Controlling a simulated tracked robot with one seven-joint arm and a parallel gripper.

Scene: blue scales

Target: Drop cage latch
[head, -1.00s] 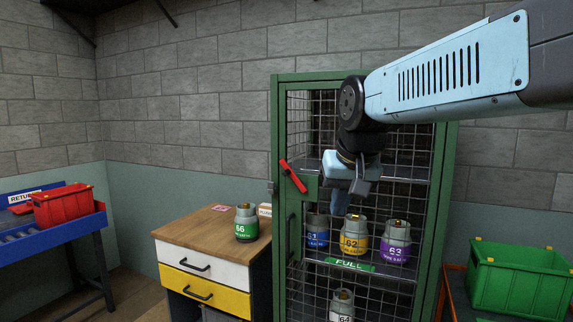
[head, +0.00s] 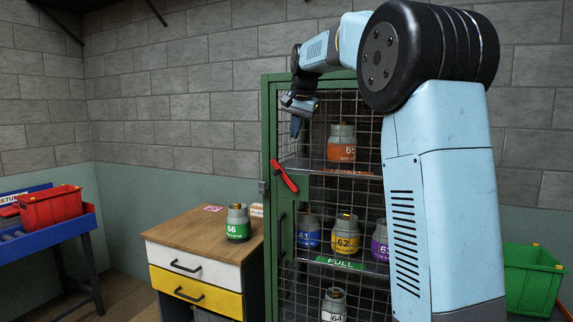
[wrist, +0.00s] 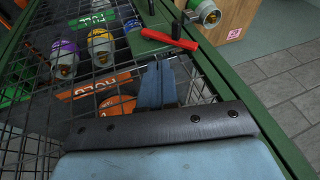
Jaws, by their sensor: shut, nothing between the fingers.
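The cage (head: 269,130) has a green frame and a wire mesh front, which looks closed. Its latch (head: 284,177) is a red bar at the left edge of the door, tilted from upper left to lower right. In the wrist view the latch (wrist: 170,38) lies beyond my fingertips, on a green plate. My gripper (head: 295,128) is shut and empty, in front of the mesh above the latch and apart from it. Its blue fingers (wrist: 155,84) point toward the latch plate in the wrist view.
Gas canisters stand behind the mesh, including an orange one (head: 341,145) and a yellow one (head: 345,236). A wooden-topped cabinet (head: 190,228) with a green canister (head: 237,225) stands left of the cage. A red crate (head: 50,207) is far left; a green crate (head: 533,275) is right.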

